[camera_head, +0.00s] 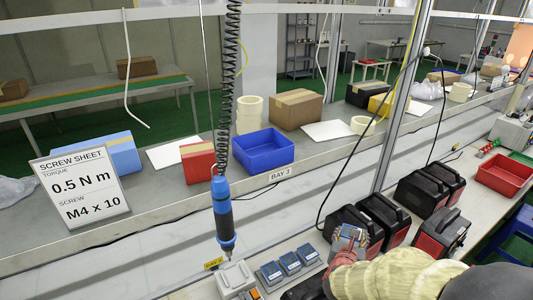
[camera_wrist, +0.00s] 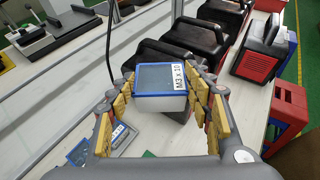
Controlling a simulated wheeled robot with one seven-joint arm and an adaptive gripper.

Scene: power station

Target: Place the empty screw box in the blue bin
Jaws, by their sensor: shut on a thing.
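My gripper (camera_head: 347,246) is shut on a screw box (camera_wrist: 160,78) above the right part of the workbench. The box has a blue rim, pale sides and a white "M3 x 10" label, and its top faces the wrist camera. Its inside looks plain dark grey, with no screws that I can make out. In the head view the held box (camera_head: 351,234) is small and partly covered by the fingers. The blue bin (camera_head: 264,151) stands on the raised shelf behind the bench, left of and farther back than my gripper, above the "BAY 3" label. It looks empty.
A blue-black screwdriver (camera_head: 222,211) hangs on a coiled cord left of my gripper. Several blue-topped boxes (camera_head: 290,262) sit on the bench beside it. Black-red tool cases (camera_head: 385,215) stand right, near an upright post (camera_head: 391,130). A carton (camera_head: 296,109) stands behind the bin.

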